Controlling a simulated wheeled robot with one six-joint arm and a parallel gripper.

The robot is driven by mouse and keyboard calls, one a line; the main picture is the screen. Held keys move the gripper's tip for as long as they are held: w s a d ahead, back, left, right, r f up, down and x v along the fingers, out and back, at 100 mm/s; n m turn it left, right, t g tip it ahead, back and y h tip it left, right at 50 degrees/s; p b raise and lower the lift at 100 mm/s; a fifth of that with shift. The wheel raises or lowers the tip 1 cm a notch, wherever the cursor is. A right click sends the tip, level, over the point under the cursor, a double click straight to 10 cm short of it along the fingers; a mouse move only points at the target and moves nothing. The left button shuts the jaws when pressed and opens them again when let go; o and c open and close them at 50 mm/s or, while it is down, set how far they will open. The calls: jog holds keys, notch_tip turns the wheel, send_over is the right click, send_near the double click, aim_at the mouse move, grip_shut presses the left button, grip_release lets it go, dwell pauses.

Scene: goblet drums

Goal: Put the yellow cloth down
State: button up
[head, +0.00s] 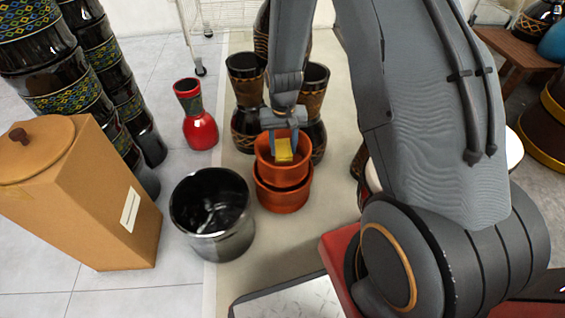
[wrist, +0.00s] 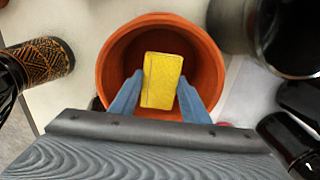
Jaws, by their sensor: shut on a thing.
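My gripper (wrist: 161,105) is shut on the yellow cloth (wrist: 161,80), a small folded block between the two blue-grey fingers. In the head view the cloth (head: 284,151) shows at the mouth of the upper orange terracotta pot (head: 285,174). In the wrist view the pot's round rim (wrist: 104,75) surrounds the cloth and the fingertips. The upper pot sits in or on a second orange pot (head: 283,199). I cannot tell how deep the cloth is in the pot or whether it touches the inside.
A black glossy bucket (head: 213,214) stands left of the pots. Dark goblet drums (head: 246,100) stand close behind, and a red drum (head: 197,115) is farther left. A tan box (head: 85,200) with a lid is at the left.

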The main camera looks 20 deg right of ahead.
jog(key=shift+f+b, duration=1.35)
jog(key=shift+f, duration=1.7)
jog(key=shift+f, duration=0.1)
jog(key=o, duration=1.1)
